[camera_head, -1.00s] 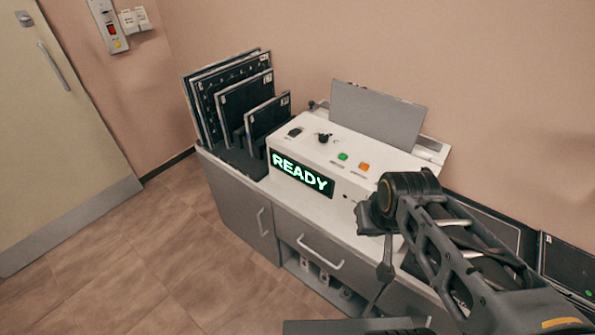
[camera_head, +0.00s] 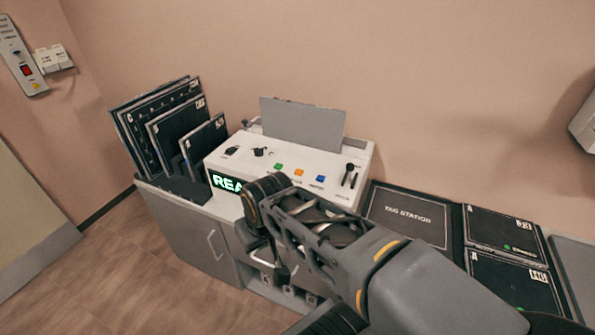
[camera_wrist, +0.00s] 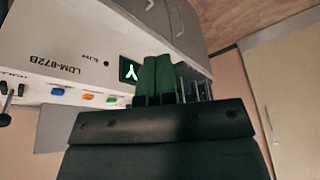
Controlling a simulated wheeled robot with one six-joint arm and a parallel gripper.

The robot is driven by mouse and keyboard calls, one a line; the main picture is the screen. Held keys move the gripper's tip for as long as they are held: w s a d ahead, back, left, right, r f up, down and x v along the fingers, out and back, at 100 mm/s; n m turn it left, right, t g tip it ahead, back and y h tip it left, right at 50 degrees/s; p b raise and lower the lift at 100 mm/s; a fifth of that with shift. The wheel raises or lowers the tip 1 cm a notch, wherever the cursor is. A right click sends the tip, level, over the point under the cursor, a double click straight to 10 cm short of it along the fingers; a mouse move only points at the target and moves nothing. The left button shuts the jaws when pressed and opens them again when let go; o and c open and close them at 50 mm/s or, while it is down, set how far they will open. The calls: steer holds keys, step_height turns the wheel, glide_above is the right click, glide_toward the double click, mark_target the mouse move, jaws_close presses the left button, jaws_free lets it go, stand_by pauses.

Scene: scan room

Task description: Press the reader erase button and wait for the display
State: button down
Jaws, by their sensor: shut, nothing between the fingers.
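The reader (camera_head: 290,160) is a white box on a grey cabinet, with a row of green (camera_head: 278,166), orange (camera_head: 298,173) and blue (camera_head: 320,178) buttons. Their labels are too small to read, so I cannot tell which is erase. Its display (camera_head: 224,182) shows "REA" in lit green letters; my arm hides the rest. In the wrist view the display (camera_wrist: 129,70) shows a "Y", and the green (camera_wrist: 112,101), orange (camera_wrist: 87,98) and blue (camera_wrist: 59,91) buttons show left of the fingers. My gripper (camera_wrist: 166,60) is shut and empty, close to the reader's front, apart from the buttons.
Dark cassettes stand in a rack (camera_head: 183,188) left of the reader. A grey plate (camera_head: 303,122) stands behind the buttons. A black lever (camera_head: 348,172) is at the reader's right end. A dark "TAG STATION" panel (camera_head: 408,216) and several flat cassettes lie to the right.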

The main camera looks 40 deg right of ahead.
steer(key=w+r+m+y+p, duration=0.1)
steer(key=w+r+m+p, duration=0.2)
steer(key=w+m, duration=0.1)
step_height(320, 180, up, 4)
steer(key=m+t+p, duration=0.5)
steer(key=m+p, duration=0.5)
steer(key=m, duration=1)
glide_above(298, 172)
steer(key=shift+d+f+y, duration=0.1)
steer(key=shift+f+y, duration=0.1)
steer(key=shift+y, duration=0.2)
step_height(298, 172, down, 8)
steer(key=b, duration=0.6)
steer(key=shift+b, duration=0.35)
steer(key=shift+f+b, duration=0.4)
steer(key=shift+f, duration=0.15)
